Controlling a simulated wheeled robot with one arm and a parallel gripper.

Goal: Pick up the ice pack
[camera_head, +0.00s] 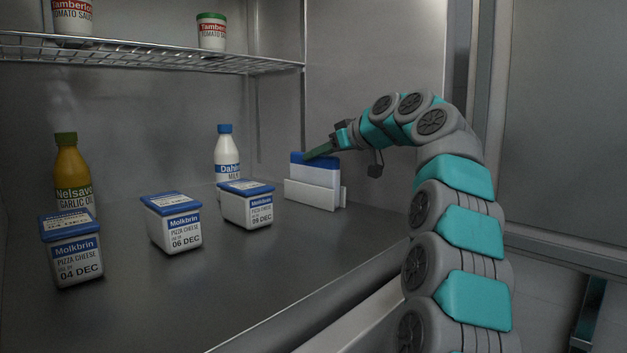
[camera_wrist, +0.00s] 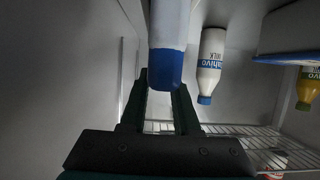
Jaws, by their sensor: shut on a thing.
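The ice pack (camera_head: 314,172) is a flat white slab with a blue top edge. It stands upright in a low white holder (camera_head: 310,195) on the fridge floor, near the right wall. My gripper (camera_head: 318,153) reaches in from the right and is shut on its blue top edge. In the wrist view the ice pack (camera_wrist: 166,68) shows blue and white between my two dark fingers (camera_wrist: 162,105). Its lower part is hidden by the holder.
Three blue-lidded pizza cheese tubs (camera_head: 71,248) (camera_head: 173,222) (camera_head: 247,205) stand on the floor to the left. A milk bottle (camera_head: 227,158) and a garlic bottle (camera_head: 72,175) stand behind them. A wire shelf (camera_head: 150,57) with tomato sauce jars (camera_head: 211,33) hangs above.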

